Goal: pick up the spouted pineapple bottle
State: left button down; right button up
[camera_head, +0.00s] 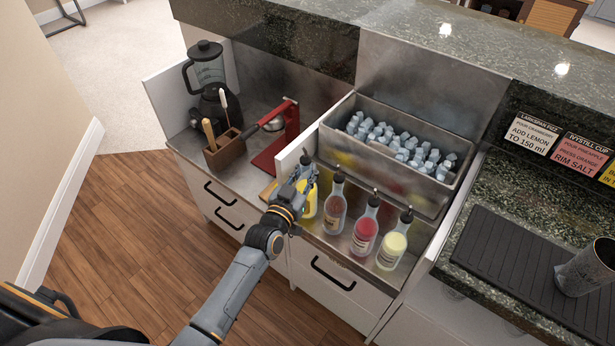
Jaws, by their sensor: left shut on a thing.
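A yellow spouted bottle (311,203) stands at the left end of a row of spouted bottles on the steel ledge in front of the ice bin. Its label is hidden. My left gripper (298,189) is shut on this yellow bottle, coming at it from the left and front. The gripper covers much of the bottle's left side, and the dark spout shows above it. I cannot tell whether its base is clear of the ledge. My right gripper is not in view.
Close to the right stand an orange-brown bottle (335,207), a red bottle (366,230) and a pale yellow bottle (393,243). The ice bin (455,187) is behind. A red press (279,150), wooden tool box (226,153) and blender (208,85) stand left.

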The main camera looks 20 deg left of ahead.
pick_arm(q)
notch_tip(320, 180, up, 26)
jog(key=p, duration=0.1)
jog(key=shift+f+p, duration=0.25)
jog(key=shift+p, duration=0.15)
